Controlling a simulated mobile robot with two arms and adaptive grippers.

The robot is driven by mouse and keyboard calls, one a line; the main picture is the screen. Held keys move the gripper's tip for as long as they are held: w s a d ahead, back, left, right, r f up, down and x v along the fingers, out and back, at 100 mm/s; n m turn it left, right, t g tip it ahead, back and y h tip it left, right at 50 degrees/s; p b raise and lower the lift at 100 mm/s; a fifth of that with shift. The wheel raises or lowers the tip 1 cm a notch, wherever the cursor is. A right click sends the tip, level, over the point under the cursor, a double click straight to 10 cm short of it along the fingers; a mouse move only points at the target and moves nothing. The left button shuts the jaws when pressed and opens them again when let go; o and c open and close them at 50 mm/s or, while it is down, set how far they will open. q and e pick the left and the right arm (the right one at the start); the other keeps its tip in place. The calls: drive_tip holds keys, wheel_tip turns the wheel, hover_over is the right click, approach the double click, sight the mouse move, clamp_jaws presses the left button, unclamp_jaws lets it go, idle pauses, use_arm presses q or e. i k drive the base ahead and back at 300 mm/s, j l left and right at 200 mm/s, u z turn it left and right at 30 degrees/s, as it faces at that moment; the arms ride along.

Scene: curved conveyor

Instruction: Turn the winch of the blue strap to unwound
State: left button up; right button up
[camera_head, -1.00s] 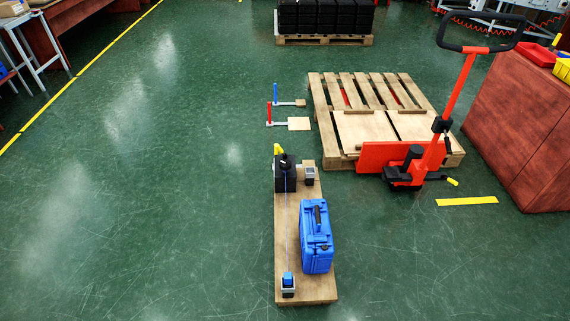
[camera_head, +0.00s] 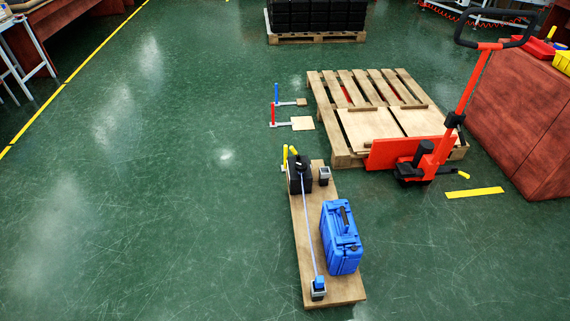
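A thin blue strap (camera_head: 309,232) runs along the left side of a wooden board on the floor. Its far end meets a black box-like unit (camera_head: 300,179) with a dark knob on top and yellow parts beside it. Its near end meets a small grey block with a blue top (camera_head: 319,284). Two small cranks stand left of the pallet, one with a blue handle (camera_head: 276,92) and one with a red handle (camera_head: 273,113). I cannot tell which part is the strap's winch. Neither of my grippers shows in this view.
A blue case (camera_head: 341,237) stands on the wooden board (camera_head: 344,290). A wooden pallet (camera_head: 318,102) with a red pallet jack (camera_head: 462,110) stands behind to the right. A red-brown cabinet (camera_head: 520,120) is at the far right. The green floor at left is clear.

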sight(300, 166)
drive_tip(key=i+j, duration=0.25)
drive_tip(key=i+j+z, duration=0.15)
drive_tip(key=j, duration=0.35)
drive_tip(key=i+j, duration=0.3)
drive_tip(key=i+j+z, duration=0.15)
drive_tip(key=j, duration=0.3)
drive_tip(key=i+j, duration=0.3)
drive_tip(key=j, duration=0.15)
drive_tip(key=z, duration=0.05)
